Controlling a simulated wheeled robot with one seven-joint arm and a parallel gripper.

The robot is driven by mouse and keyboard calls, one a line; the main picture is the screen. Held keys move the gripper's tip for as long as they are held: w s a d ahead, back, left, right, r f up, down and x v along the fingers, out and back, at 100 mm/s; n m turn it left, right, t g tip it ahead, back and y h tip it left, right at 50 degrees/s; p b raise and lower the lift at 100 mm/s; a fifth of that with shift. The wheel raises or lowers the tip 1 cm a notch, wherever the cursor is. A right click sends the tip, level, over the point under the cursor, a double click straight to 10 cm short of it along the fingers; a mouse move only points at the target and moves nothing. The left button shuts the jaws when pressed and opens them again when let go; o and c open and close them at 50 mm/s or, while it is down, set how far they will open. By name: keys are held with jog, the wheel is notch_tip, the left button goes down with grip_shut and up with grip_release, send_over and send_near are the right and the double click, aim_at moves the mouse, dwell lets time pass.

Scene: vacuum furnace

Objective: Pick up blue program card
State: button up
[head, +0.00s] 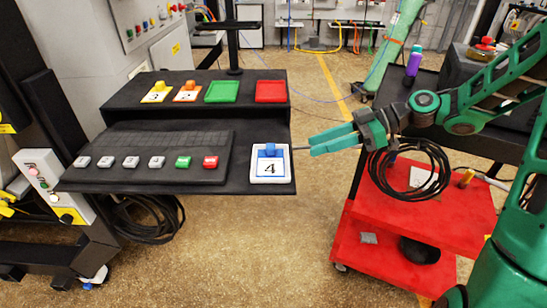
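The blue program card (270,172) is white with a blue border, a black 4 and a blue raised grip on top. It lies flat at the right end of the black lower shelf, beside the keyboard panel. My gripper (312,144) comes in from the right, its green fingers pointing left toward the card. The fingertips are a short way right of the card, and nothing shows between them. The two fingers look parted.
The upper shelf (130,102) holds a yellow card (157,96), an orange card (187,96), a green tray (222,92) and a red tray (271,92). A keyboard panel (150,176) has several buttons. A red cart (430,210) with coiled cable stands at right. Floor between is clear.

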aim_at(274, 145)
jog(key=shift+n+y, duration=0.6)
jog(key=shift+y, duration=0.1)
jog(key=x, duration=0.3)
jog(key=r+x, duration=0.1)
jog(key=x, duration=0.3)
jog(key=w+r+x, duration=0.1)
jog(key=x, duration=0.3)
jog(key=shift+a+r, duration=0.15)
jog(key=shift+a, duration=0.2)
grip_shut()
